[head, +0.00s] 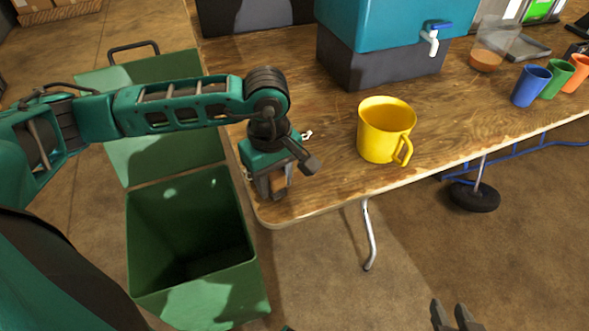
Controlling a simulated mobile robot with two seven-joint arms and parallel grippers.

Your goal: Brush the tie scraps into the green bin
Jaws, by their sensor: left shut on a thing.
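The green bin (190,293) stands open on the floor below the table's left end, its lid swung back. My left gripper (273,190) is over the table's near left corner, pointing down, and is shut on a brown thing, probably the brush (278,184). The gripper hides most of it. A small white scrap (307,135) lies on the table just beyond the gripper. Small pale bits (248,175) show at the table's left edge beside the gripper. My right gripper (449,306) is at the bottom edge, off the table, with its fingers apart and empty.
A yellow mug (385,130) stands right of my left gripper. A teal water dispenser (385,40) is behind it. Blue (531,86), green (556,78) and orange (576,74) cups stand far right. The wooden table (325,190) is clear between gripper and mug.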

